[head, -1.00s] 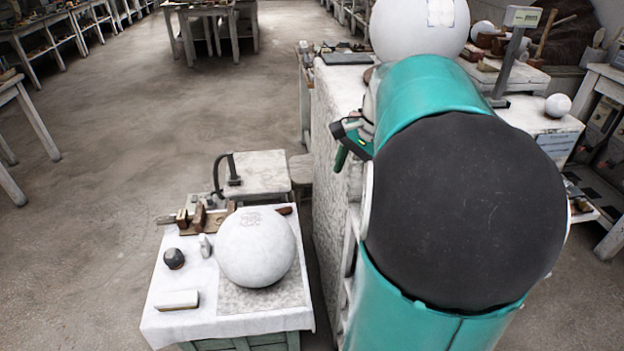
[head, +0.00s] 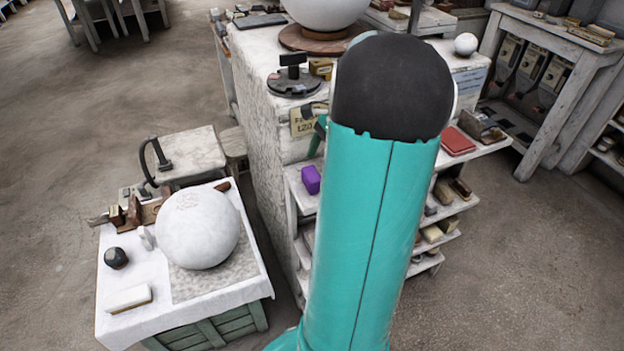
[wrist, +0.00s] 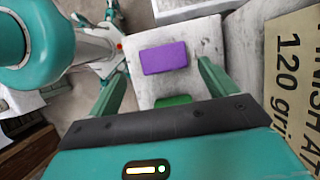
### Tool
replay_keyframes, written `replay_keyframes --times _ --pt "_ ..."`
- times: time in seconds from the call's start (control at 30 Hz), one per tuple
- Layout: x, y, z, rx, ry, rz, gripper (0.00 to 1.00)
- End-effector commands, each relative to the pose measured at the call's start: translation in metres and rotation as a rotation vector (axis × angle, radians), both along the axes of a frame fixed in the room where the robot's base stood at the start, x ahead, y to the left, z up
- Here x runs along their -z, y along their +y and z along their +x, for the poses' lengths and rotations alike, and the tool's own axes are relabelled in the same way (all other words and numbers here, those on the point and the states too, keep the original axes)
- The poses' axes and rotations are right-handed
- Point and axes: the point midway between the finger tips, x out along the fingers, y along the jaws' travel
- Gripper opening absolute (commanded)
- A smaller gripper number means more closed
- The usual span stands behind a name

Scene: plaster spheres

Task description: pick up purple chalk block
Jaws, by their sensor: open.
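The purple chalk block (head: 311,180) lies on a white shelf at the side of the plaster-covered cabinet, just left of my arm in the head view. In the wrist view the purple chalk block (wrist: 163,57) lies on a pale, worn surface, seen from above. My gripper (wrist: 160,68) is open, with one green finger on each side of the block in the picture and nothing held. The block appears beyond the fingertips; the exact gap is unclear. In the head view, my arm hides most of the gripper.
A green piece (wrist: 172,101), partly hidden by my gripper, shows below the block. A "120 grit" sign (wrist: 290,75) stands close on the right. Lower shelves hold several small blocks (head: 432,234). A cloth-covered table with a plaster sphere (head: 197,229) stands left; floor beyond is open.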

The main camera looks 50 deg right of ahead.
Motion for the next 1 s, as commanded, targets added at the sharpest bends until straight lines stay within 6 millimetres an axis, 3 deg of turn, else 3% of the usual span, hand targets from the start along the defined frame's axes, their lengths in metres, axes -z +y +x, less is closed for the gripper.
replay_keyframes --times 0.4,0.63,0.67,0.9,1.0 --pt "0.047 0.012 0.013 -0.001 0.000 0.001 0.85" --pt "0.049 0.013 0.014 -0.001 -0.001 -0.002 0.85" --pt "0.049 0.013 0.014 -0.001 -0.001 -0.002 0.83" --pt "0.049 0.012 0.014 -0.001 -0.001 -0.002 0.35" --pt "0.049 0.012 0.014 -0.001 -0.001 -0.002 0.32"
